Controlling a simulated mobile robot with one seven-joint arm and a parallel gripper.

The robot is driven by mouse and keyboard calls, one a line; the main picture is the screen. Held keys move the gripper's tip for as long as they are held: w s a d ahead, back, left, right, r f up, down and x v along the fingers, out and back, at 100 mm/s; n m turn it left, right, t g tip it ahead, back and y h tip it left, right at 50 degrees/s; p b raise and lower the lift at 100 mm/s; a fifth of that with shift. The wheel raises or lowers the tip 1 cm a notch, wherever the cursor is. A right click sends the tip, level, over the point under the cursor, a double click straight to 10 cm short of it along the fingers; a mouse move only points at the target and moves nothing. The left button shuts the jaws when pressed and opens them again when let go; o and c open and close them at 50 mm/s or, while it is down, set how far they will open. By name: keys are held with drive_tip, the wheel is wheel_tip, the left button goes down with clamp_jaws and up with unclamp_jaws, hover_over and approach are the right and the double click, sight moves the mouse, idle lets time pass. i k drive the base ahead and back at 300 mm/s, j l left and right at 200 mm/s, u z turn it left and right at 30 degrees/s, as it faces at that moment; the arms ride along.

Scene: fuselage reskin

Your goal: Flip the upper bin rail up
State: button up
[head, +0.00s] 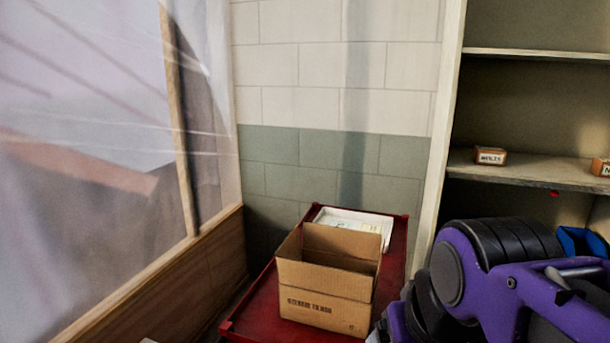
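I cannot pick out an upper bin rail in the head view. A shelf unit (452,120) stands at the right, with an upper shelf (540,54) that is empty where it shows. A lower shelf (520,172) carries a small orange-brown box (491,156) with a white label that seems to read BOLTS. A second labelled box (601,167) is cut off by the right edge. A small red spot (554,194) shows just under this shelf's front edge. My purple and black arm fills the lower right and hides the lower part of the unit. My gripper is not in view.
A red cart (262,312) holds an open cardboard box (325,312) and a white tray (352,218) behind it. A blue object (578,240) shows partly behind my arm. A translucent sheet on a wooden frame (180,120) bounds the left.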

sight(602, 192)
drive_tip(key=k+l+u, duration=0.1)
drive_tip(key=l, duration=0.35)
drive_tip(key=k+l, duration=0.1)
drive_tip(key=l, duration=0.35)
drive_tip(key=k+l+u, duration=0.15)
drive_tip(key=l, duration=0.25)
drive_tip(key=l+u, duration=0.25)
drive_tip(key=l, duration=0.6)
drive_tip(key=i+l+u, duration=0.1)
drive_tip(key=l, duration=0.3)
drive_tip(key=l+u, duration=0.15)
drive_tip(key=l, duration=0.25)
drive_tip(key=i+l+u, duration=0.1)
drive_tip(key=i+l, duration=0.25)
drive_tip(key=l, duration=0.15)
drive_tip(key=j, duration=1.5)
drive_tip(key=i+l, duration=0.1)
drive_tip(key=l, duration=0.75)
